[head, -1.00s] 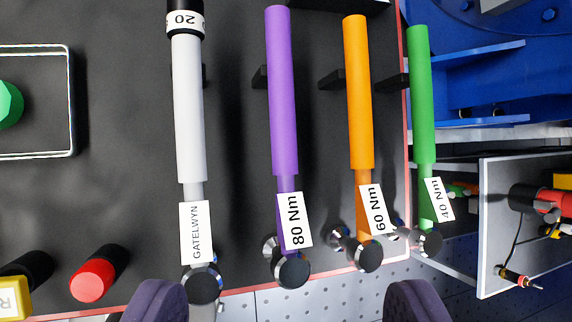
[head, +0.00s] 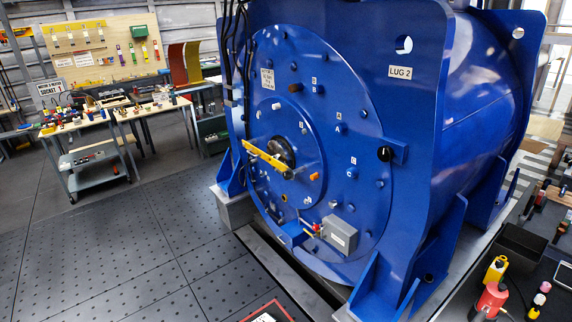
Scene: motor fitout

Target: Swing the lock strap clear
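The lock strap appears to be the yellow bar (head: 262,157) on the round front face of the big blue motor (head: 350,120). It lies across the face at a slant, its left end higher, and passes in front of the dark shaft hub (head: 284,147). I cannot tell how it is fastened. My gripper is not in view, so I cannot see whether it is open or holds anything.
A grey box (head: 340,235) and a red-handled part (head: 317,229) sit low on the motor face. Workbenches (head: 150,108) and a grey cart (head: 95,160) stand at left. A tool surface with bottles (head: 493,297) is at lower right. The floor (head: 110,250) at left is clear.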

